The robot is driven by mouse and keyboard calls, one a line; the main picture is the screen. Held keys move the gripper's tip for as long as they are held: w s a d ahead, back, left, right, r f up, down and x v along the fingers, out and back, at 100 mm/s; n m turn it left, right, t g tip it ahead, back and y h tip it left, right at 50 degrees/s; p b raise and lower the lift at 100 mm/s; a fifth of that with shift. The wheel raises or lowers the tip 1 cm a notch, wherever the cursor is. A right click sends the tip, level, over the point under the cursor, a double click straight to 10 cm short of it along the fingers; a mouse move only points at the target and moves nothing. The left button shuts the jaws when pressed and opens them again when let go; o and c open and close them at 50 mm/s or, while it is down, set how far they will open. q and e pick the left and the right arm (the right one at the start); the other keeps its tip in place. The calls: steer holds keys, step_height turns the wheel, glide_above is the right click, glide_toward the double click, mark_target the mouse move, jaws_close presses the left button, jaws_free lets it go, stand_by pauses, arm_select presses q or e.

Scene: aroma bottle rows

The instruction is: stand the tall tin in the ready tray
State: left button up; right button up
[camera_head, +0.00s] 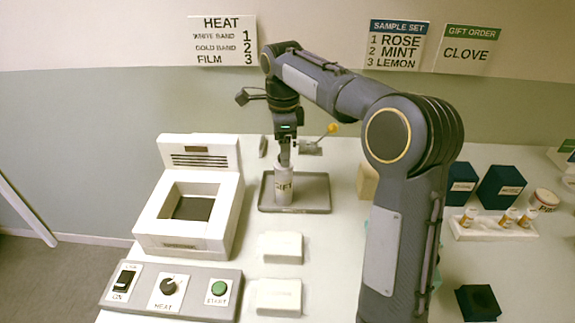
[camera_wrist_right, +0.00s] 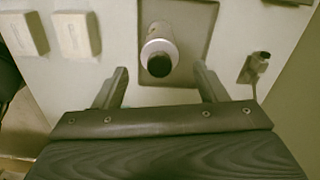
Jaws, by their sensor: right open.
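The tall tin (camera_head: 284,188) is a pale cylinder with a label and a dark top. It stands upright in the grey tray (camera_head: 317,193), toward its left side. The right wrist view shows the tin (camera_wrist_right: 159,36) over the tray (camera_wrist_right: 204,20) from above. My right gripper (camera_head: 285,157) is at the tin's top in the head view. In the right wrist view its fingers (camera_wrist_right: 160,72) are spread wide, one on each side, with gaps to the tin. My left gripper is out of view.
A white heater (camera_head: 190,232) and a control panel (camera_head: 170,290) stand left of the tray. Two pale blocks (camera_head: 281,248) lie in front of it. Dark blue boxes (camera_head: 502,187) and a rack of small bottles (camera_head: 490,230) stand at right. A small yellow-tipped device (camera_head: 318,143) is behind the tray.

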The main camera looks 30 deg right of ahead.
steer(key=shift+s+r, duration=0.15)
steer(key=shift+r, duration=0.1)
steer(key=s+a+r+n+t+y, duration=0.1)
steer(key=s+a+n+t+y, duration=0.15)
steer(key=s+n, duration=1.1)
steer(key=s+a+f+n+t, duration=0.1)
steer(key=s+a+f+n, duration=0.1)
steer(key=s, duration=0.3)
steer(key=s+a+f+n+t+y, duration=0.1)
steer(key=s+f+n, duration=0.2)
steer(key=s, duration=0.2)
steer(key=s+a+f+n+t, duration=0.1)
steer(key=s+a+f+n, duration=0.1)
steer(key=s, duration=0.3)
steer(key=shift+a+f, duration=0.25)
steer(key=shift+a, duration=0.05)
